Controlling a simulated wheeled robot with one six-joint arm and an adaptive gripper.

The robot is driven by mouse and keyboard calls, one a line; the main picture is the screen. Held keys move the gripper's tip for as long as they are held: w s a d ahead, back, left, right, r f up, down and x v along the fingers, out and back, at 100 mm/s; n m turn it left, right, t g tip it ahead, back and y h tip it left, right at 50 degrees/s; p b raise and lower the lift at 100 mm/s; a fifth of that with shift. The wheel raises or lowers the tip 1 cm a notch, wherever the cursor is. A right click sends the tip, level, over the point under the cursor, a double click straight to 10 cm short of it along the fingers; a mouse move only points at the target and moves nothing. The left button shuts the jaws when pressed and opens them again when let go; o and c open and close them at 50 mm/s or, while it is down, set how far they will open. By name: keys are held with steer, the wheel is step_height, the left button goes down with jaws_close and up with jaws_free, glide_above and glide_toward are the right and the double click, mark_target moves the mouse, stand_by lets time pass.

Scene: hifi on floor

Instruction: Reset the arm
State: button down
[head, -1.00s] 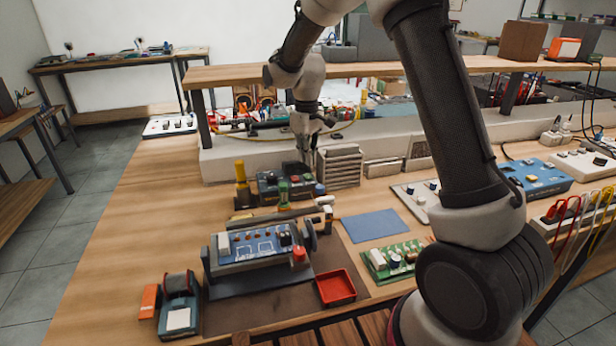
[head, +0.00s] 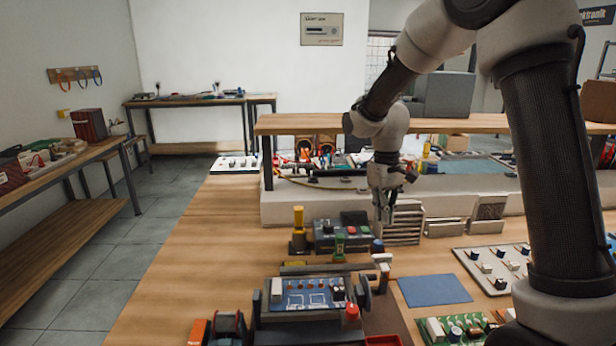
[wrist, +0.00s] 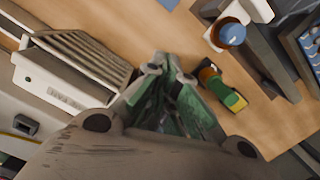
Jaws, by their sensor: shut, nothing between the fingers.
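My gripper (head: 381,214) hangs fingers down over the back part of the workbench in the head view, left of the slotted grey rack. In the wrist view my gripper (wrist: 165,65) is shut with nothing between its fingertips. A small green and yellow piece (wrist: 222,88) lies just to the right of the fingertips there. A blue-topped knob (wrist: 231,35) stands above it in that view. The slotted grey rack (head: 404,222) also shows at the left of the wrist view (wrist: 82,60).
A blue circuit board in a holder (head: 310,294) stands at the front of the workbench. A yellow-handled tool (head: 298,228) stands behind it. A blue mat (head: 434,290) lies to the right. The raised shelf (head: 330,124) spans the back. Bare wood (head: 215,240) is clear at the left.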

steer(key=s+d+r+m+t, duration=0.1)
steer(key=s+d+r, duration=0.3)
steer(key=s, duration=0.4)
steer(key=s+d+r+m+t, duration=0.2)
steer(key=s+d+r, duration=0.2)
steer(key=s, duration=0.5)
steer(key=s+d+r+m+t, duration=0.1)
steer(key=s+d+r, duration=0.3)
steer(key=s, duration=0.5)
steer(key=shift+s+r+t, duration=0.25)
steer(key=shift+r+t, duration=0.55)
steer(key=shift+r, duration=0.6)
steer(key=shift+d, duration=0.1)
